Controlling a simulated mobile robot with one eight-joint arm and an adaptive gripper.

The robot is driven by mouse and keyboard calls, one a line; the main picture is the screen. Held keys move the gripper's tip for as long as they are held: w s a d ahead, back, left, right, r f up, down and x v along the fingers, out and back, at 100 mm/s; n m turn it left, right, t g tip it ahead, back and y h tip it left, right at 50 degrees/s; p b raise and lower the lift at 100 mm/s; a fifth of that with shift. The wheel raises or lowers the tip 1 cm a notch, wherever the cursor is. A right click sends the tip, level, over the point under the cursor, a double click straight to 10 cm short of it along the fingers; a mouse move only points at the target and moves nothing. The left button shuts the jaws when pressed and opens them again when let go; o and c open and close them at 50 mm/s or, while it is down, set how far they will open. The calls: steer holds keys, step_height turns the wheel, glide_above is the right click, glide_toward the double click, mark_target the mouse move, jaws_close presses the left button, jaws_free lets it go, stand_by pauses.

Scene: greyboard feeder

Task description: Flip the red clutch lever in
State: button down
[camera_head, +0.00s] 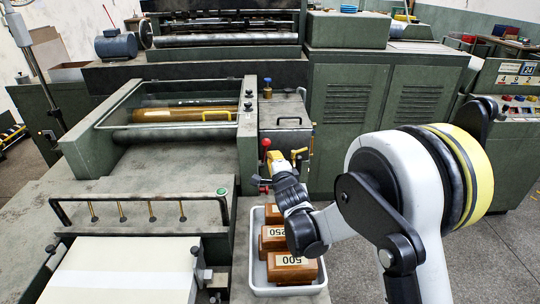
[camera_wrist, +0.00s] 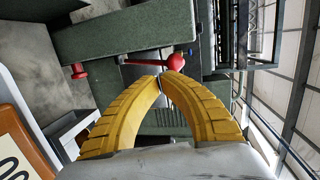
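The red ball-ended lever (camera_head: 265,143) stands at the front of the green-grey machine, just right of the roller unit. In the wrist view its red ball (camera_wrist: 175,62) lies just beyond my fingertips, with a red rod running left from it. My gripper (camera_head: 284,159) is beside the lever, its yellow fingers pointing toward the machine. In the wrist view the fingers of my gripper (camera_wrist: 160,78) arch together and their tips meet, with nothing seen between them. I cannot tell whether the tips touch the ball.
A second red knob (camera_wrist: 78,71) shows at left in the wrist view. A white tray (camera_head: 252,278) with several wooden numbered blocks stands below my arm. Green cabinets (camera_head: 350,110) stand behind at right. A black rail (camera_head: 140,197) crosses the feed table. Floor at right is clear.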

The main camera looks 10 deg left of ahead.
mark_target(269, 140)
steer(key=w, duration=0.1)
steer(key=w+a, duration=0.1)
steer(key=w+b, duration=0.1)
steer(key=shift+w+a+r, duration=0.2)
steer(key=shift+r, duration=0.1)
steer(key=shift+w+a+r+g+p, duration=0.1)
steer(key=shift+w+r+g+p, duration=0.3)
steer(key=shift+p, duration=0.25)
steer(key=shift+w+r+p, duration=0.1)
steer(key=shift+w+p, duration=0.1)
steer(key=shift+p, duration=0.15)
steer(key=shift+w+a+r+g+h+p, duration=0.2)
steer(key=shift+w+r+g+p, duration=0.2)
steer(key=shift+p, duration=0.25)
steer(key=shift+w+a+r+g+h+p, duration=0.1)
steer(key=shift+w+r+g+h+p, duration=0.15)
steer(key=shift+w+g+p, duration=0.25)
steer(key=w+a+g+h+p, duration=0.1)
steer(key=w+a+g+p, duration=0.1)
steer(key=w+g+p, duration=0.3)
steer(key=shift+w+r+m+p, duration=0.15)
steer(key=shift+w+m+p, duration=0.25)
steer(key=shift+w+p, duration=1)
